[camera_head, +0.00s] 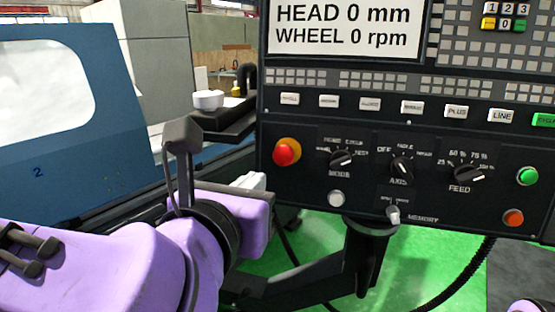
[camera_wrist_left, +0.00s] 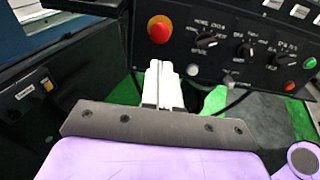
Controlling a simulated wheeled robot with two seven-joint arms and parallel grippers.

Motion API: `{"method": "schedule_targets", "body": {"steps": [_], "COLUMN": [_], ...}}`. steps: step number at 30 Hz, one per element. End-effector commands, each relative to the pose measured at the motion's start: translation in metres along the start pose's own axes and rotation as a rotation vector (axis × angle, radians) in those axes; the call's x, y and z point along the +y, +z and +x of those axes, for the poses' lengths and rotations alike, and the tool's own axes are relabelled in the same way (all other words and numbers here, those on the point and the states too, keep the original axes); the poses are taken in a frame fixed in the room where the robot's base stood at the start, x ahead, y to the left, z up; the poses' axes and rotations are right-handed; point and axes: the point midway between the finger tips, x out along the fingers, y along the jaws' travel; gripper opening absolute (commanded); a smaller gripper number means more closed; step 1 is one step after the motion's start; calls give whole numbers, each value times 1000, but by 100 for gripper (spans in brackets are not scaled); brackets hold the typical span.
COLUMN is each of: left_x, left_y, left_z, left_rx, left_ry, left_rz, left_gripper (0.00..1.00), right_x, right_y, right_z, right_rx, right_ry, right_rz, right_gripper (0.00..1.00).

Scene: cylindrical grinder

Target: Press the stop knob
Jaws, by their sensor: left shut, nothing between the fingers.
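The stop knob (camera_head: 286,152) is a red mushroom button on a yellow-orange collar, at the left of the black control panel (camera_head: 330,230). In the left wrist view the knob (camera_wrist_left: 159,30) is at the top centre, just beyond the fingertips. My left gripper (camera_head: 252,181) has white fingers and is shut and empty, below and to the left of the knob in the head view. The left wrist view shows the closed fingers (camera_wrist_left: 161,68) pointing towards the panel below the knob, apart from it. My right gripper is not in view.
The panel also has mode, axis and feed dials (camera_head: 402,168), a white button (camera_head: 336,198), a green button (camera_head: 527,175) and an orange-red button (camera_head: 513,217). The panel's support arm (camera_head: 365,262) is below. A blue machine cover (camera_head: 75,130) stands at left.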

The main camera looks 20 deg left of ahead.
Motion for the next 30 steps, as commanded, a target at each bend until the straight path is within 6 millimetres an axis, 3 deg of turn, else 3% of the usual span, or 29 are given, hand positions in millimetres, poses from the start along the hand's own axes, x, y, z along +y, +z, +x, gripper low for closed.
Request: {"method": "schedule_targets", "body": {"steps": [9, 16, 22, 30], "left_x": [0, 0, 0, 0], "left_y": [6, 10, 1, -1], "left_z": [65, 88, 120, 130], "left_rx": [9, 8, 3, 1], "left_ry": [2, 0, -1, 0], "left_rz": [6, 7, 4, 3], "left_gripper": [0, 0, 0, 0], "right_x": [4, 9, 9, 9], "right_y": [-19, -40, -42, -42], "right_z": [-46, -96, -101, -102], "right_rx": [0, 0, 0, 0], "right_ry": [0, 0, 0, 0], "right_rz": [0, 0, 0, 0], "right_gripper": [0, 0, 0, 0]}}
